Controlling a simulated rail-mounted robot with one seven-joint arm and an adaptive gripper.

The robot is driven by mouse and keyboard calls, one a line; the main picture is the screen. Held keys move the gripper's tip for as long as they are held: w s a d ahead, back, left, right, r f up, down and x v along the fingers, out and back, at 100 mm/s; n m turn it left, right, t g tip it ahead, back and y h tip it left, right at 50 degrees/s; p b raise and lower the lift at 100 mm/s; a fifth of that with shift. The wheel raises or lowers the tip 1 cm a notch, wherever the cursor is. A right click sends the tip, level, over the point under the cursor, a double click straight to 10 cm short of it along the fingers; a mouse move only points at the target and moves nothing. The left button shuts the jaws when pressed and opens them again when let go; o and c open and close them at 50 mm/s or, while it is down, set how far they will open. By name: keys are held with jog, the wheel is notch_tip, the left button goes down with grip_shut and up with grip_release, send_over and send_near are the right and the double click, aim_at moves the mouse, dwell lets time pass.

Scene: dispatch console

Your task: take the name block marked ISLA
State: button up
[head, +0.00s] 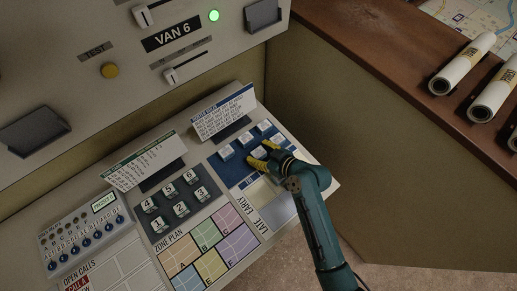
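Several small pale name blocks sit in a blue tray (233,170) on the sloped desk, in the head view. Clear ones are a block at the tray's left (226,152), one in the back row (245,138) and one at the back right (264,126). Their lettering is too small to read, so I cannot tell which is marked ISLA. My gripper (264,154), with yellow fingertips, is over the tray's middle, its fingers around or just above a block (256,153). I cannot tell whether it grips that block. The gripper and arm hide the tray's right part.
A white card (222,112) stands behind the tray, and another (145,160) behind the numbered blocks (181,208) at left. EARLY and LATE areas (262,192) lie in front. The zone plan (210,250) is at front left. White tubes (462,63) lie on the brown counter at right.

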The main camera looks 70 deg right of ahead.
jog(key=c, duration=0.6)
jog(key=shift+c, duration=0.2)
